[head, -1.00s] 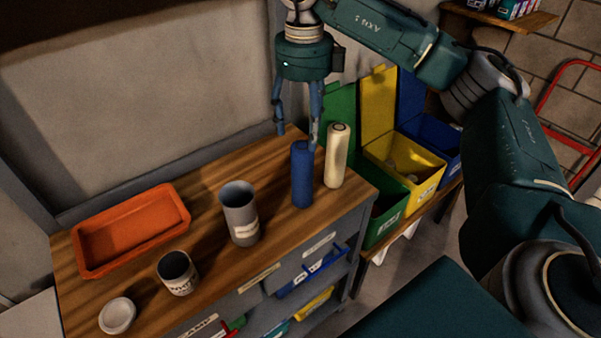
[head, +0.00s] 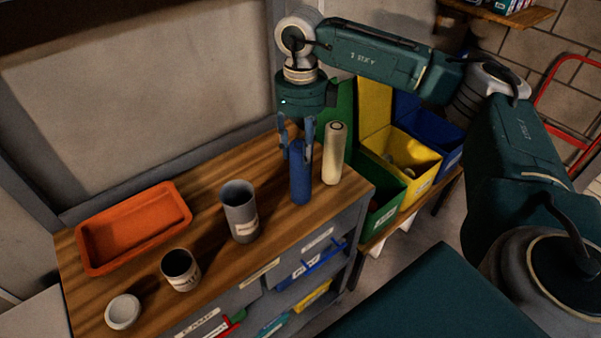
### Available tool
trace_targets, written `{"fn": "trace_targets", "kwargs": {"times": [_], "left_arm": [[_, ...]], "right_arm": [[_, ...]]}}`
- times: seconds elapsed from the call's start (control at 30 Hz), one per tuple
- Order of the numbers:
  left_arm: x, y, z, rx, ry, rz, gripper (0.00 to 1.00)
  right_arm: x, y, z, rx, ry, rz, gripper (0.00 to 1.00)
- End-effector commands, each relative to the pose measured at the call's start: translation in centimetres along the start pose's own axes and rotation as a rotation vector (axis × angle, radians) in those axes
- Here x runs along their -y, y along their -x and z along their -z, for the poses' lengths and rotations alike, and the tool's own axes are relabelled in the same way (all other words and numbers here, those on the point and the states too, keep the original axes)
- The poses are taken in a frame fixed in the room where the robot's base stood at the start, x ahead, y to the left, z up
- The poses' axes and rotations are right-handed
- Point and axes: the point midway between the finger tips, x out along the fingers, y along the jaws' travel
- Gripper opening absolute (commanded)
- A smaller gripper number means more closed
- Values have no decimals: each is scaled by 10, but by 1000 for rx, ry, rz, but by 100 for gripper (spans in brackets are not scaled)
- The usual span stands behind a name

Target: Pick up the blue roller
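The blue roller (head: 300,183) stands upright on the wooden worktop (head: 198,235), near its right end. My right gripper (head: 297,159) points down over it. Its two fingers straddle the roller's upper part, and a small gap seems to show at the left finger. Whether the right finger touches the roller cannot be told. The roller's top is partly hidden by the fingers. A cream roller (head: 333,155) stands upright just to the right, close to the right finger. My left gripper is not in view.
Green, yellow (head: 415,160) and blue bins are beyond the worktop's right end. A wall is behind.

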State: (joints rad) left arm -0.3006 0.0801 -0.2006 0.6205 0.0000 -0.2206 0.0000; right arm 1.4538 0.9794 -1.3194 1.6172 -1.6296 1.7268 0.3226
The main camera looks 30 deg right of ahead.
Motion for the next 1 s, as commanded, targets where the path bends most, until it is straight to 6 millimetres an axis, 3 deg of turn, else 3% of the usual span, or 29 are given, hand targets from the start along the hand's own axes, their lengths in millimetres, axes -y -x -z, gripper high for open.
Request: {"fn": "trace_targets", "kwargs": {"times": [0.03,0.17,0.47,0.63,0.77,1.0], "left_arm": [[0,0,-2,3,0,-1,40],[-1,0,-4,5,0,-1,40],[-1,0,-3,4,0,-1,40],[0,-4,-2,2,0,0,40],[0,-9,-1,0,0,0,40],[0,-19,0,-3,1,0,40]], "right_arm": [[0,0,0,-1,0,0,23],[0,0,0,-1,0,0,0],[0,2,0,0,0,0,0],[0,12,-1,2,-1,-1,0],[0,32,-1,4,0,1,0],[-1,101,-2,8,0,0,0]]}}
